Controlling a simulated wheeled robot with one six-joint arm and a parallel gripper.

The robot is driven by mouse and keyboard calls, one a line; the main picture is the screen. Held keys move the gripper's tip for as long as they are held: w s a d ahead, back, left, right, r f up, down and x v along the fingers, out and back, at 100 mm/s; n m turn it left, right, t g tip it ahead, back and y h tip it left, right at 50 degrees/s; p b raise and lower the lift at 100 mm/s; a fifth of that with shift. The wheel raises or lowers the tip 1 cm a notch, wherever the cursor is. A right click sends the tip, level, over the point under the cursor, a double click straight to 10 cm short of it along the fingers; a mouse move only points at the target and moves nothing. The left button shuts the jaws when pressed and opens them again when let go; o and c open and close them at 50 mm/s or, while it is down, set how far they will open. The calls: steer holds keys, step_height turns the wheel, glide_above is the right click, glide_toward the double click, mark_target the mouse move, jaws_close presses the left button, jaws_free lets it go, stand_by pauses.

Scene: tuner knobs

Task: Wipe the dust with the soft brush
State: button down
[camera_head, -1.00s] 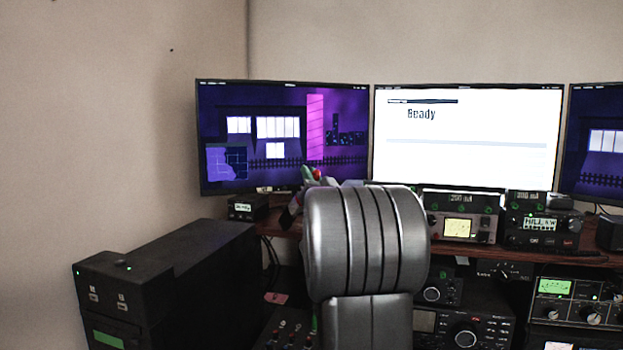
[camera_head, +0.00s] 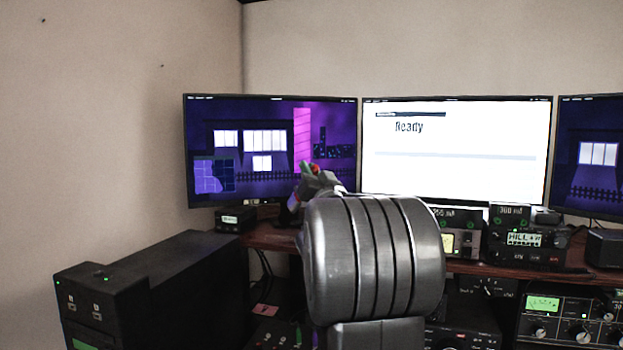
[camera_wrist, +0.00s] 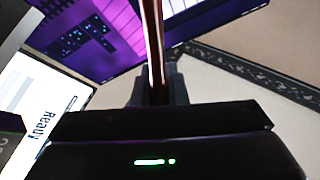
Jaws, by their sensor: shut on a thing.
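A thin reddish-brown handle (camera_wrist: 153,45) stands in my gripper (camera_wrist: 157,88) in the wrist view, and the dark jaws are shut on it. It looks like the soft brush's handle. It runs out of the top of the frame, so its bristles are not seen. In the head view my gripper (camera_head: 318,182) shows only partly, above the desk and in front of the left monitor; my large grey arm link covers the rest. I cannot make out any dust.
The left monitor (camera_head: 225,175) and the white "Ready" monitor (camera_head: 455,135) stand at the back. A wooden shelf (camera_head: 270,238) carries small radios (camera_head: 537,238). A black cabinet (camera_head: 170,275) fills the lower left. The wall at left is bare but for small dark specks.

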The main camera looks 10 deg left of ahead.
steer(key=shift+r+p, duration=0.7)
steer(key=shift+r, duration=1.1)
steer(key=shift+r, duration=0.1)
steer(key=w+a+r+n+g+p, duration=0.1)
steer(key=w+a+r+g+p, duration=0.15)
steer(key=a+p, duration=0.5)
steer(key=w+a+r+n+g+p, duration=0.1)
steer(key=w+a+r+p, duration=0.2)
steer(key=p, duration=0.7)
steer(key=shift+w+a+f+b, duration=0.15)
steer(key=shift+f+b, duration=0.55)
steer(key=shift+f, duration=0.75)
steer(key=shift+a+f+b, duration=0.2)
steer(key=shift+f+b, duration=0.5)
steer(key=shift+f, duration=0.7)
